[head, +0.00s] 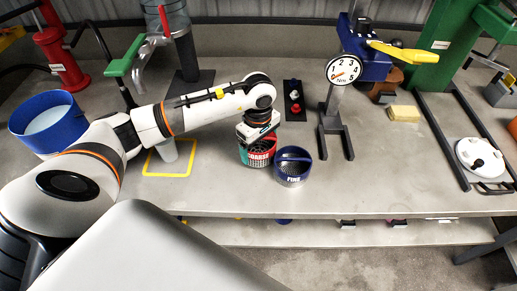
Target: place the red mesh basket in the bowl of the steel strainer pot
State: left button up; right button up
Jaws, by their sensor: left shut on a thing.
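The red mesh basket (262,159) has a red rim band with white lettering and a grey mesh body. It is upright over the grey bench, near the middle of the head view. My left gripper (257,138) comes down on it from above and is shut on its upper part, hiding some of the rim. I cannot tell whether the basket touches the bench. I cannot clearly pick out the steel strainer pot or its bowl. My right gripper is not in view.
A yellow square outline (152,174) lies to the left, and a blue bucket (47,122) is far left. The front right bench is clear.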

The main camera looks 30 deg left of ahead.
pick_arm(q)
jog(key=shift+f, duration=1.05)
jog(key=shift+f, duration=0.1)
jog(key=shift+f, duration=0.15)
jog(key=o, duration=0.8)
jog(key=shift+o, duration=0.2)
